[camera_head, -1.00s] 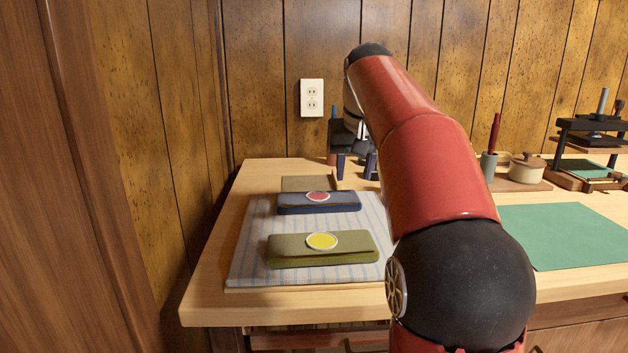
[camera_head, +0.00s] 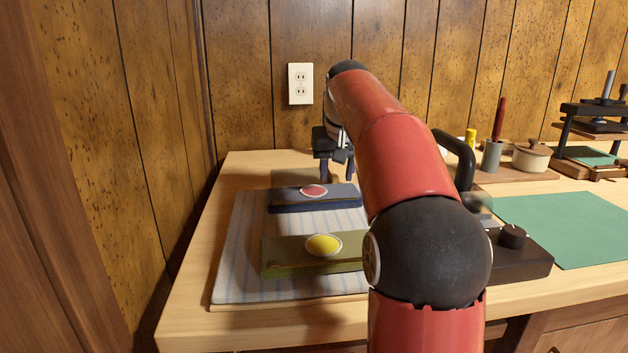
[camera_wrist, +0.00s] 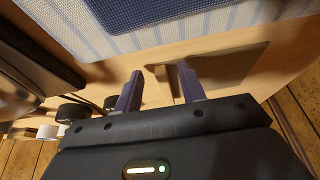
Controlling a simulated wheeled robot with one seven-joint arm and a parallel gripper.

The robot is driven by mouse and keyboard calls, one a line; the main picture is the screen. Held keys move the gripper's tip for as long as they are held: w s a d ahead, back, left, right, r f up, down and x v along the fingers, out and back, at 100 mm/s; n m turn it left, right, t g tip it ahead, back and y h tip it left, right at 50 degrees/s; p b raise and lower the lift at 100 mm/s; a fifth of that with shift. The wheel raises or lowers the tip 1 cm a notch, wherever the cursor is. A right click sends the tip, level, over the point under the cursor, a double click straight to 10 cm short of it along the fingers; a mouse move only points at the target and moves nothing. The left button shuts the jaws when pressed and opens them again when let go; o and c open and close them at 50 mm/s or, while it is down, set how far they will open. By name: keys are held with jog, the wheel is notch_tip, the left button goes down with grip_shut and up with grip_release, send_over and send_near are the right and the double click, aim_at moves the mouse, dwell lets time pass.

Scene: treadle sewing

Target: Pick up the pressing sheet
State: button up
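A thin grey-brown sheet, which I take to be the pressing sheet, lies flat on the wooden table (camera_head: 190,290). It shows in the wrist view (camera_wrist: 232,66) just beyond and to the right of my gripper's fingers. My gripper (camera_wrist: 160,72) is open, with two dark blue fingers apart. The right finger overlaps the sheet's near left part in the picture; I cannot tell whether it touches. In the head view my gripper (camera_head: 336,172) points down behind the blue case, and the sheet is mostly hidden there.
A blue case (camera_head: 290,199) and an olive case (camera_head: 285,258) lie on a striped cloth (camera_head: 238,270). A black device (camera_head: 525,262) stands right of my arm. A green mat (camera_head: 570,225), a pot (camera_head: 531,157) and a press (camera_head: 597,125) are farther right. The wall is close behind.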

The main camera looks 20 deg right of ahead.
jog(key=shift+w+d+f, duration=0.1)
jog(key=shift+w+f, duration=0.05)
jog(key=shift+f, duration=0.3)
grip_shut()
jog(key=shift+r, duration=0.15)
